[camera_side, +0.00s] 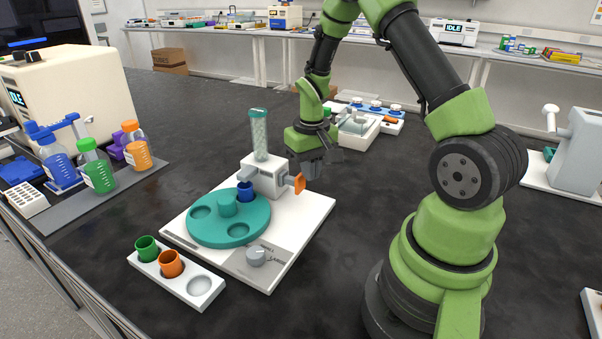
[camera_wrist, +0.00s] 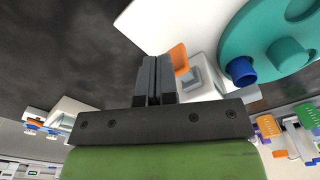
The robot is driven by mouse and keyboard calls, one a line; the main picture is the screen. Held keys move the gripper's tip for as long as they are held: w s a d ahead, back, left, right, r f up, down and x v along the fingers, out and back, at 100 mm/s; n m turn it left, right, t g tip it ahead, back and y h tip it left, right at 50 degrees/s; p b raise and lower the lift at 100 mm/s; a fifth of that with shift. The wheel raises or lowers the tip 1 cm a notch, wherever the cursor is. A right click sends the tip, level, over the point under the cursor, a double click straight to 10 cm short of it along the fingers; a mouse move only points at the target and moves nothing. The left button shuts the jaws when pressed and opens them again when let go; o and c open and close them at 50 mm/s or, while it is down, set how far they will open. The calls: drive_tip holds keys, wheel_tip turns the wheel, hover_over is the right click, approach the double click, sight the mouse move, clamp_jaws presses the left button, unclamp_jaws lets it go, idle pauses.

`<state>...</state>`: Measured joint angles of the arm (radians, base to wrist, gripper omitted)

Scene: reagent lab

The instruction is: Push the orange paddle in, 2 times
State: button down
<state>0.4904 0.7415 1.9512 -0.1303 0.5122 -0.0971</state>
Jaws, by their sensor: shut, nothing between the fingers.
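The orange paddle (camera_side: 299,183) sticks out from the right side of the white dispenser block (camera_side: 266,177) on a white base plate (camera_side: 318,208). My gripper (camera_side: 313,172) is shut and empty, just to the right of the paddle. In the wrist view the shut fingers (camera_wrist: 155,62) are beside the orange paddle (camera_wrist: 180,58); I cannot tell whether they touch it. A clear tube of pale beads (camera_side: 259,135) stands on the block. A blue cup (camera_side: 245,191) sits on the teal turntable (camera_side: 262,212) beneath the block's front.
A white rack (camera_side: 178,282) with a green cup (camera_side: 147,248) and an orange cup (camera_side: 171,263) lies at the front left. Bottles (camera_side: 97,172) stand at the left.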

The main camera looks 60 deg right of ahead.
drive_tip(key=shift+s+a+f, duration=0.1)
drive_tip(key=shift+s+f, duration=0.1)
drive_tip(key=shift+f, duration=1.7)
drive_tip(key=shift+w+r, duration=0.1)
drive_tip(key=shift+w, duration=0.95)
drive_tip(key=shift+s, duration=0.65)
wheel_tip(320, 180, up, 7)
